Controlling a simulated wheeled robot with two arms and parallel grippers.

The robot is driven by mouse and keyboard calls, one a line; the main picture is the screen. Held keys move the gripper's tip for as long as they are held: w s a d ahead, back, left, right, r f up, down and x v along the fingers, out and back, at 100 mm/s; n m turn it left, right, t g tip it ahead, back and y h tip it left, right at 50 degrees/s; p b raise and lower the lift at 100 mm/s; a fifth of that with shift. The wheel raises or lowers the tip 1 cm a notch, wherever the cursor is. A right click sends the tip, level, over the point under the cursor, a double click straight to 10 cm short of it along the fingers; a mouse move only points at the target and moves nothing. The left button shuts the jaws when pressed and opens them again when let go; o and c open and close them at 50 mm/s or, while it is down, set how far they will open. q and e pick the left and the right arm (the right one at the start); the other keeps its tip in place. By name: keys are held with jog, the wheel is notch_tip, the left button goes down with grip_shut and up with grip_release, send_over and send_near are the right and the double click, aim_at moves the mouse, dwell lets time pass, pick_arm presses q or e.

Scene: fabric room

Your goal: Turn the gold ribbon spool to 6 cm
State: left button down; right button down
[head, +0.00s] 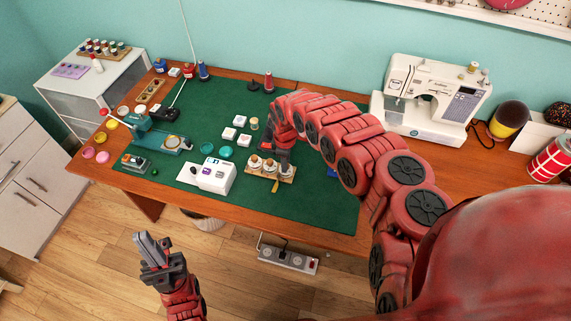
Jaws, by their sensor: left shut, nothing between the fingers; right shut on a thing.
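A small wooden rack (258,175) on the green mat holds several pale spools in a row. A yellow-gold ribbon tail (275,186) hangs at its front, below the middle to right part of the row. My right gripper (281,161) reaches down onto the right part of this rack, shut on what looks like the gold ribbon spool; the fingers mostly hide the spool. No length reading can be made out. My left gripper (146,242) is shut and empty, off the table's front edge, above the floor.
A white box device (214,176) stands left of the rack. White blocks (228,133), a teal machine (165,140) and thread spools are further left. A sewing machine (430,100) stands back right. A power strip (288,260) is below the table's front edge.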

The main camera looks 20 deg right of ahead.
jog(key=n+b, duration=0.1)
jog(key=n, duration=0.3)
jog(key=shift+n, duration=0.3)
dwell(0.3)
jog(key=c, duration=0.6)
grip_release()
jog(key=shift+r, duration=0.1)
jog(key=shift+s+r+b, duration=0.15)
jog(key=shift+s+r, duration=0.05)
jog(key=shift+r, duration=4.1)
jog(key=shift+s+r+b, duration=0.15)
jog(key=shift+s+r, duration=0.05)
jog(key=shift+r, duration=4.05)
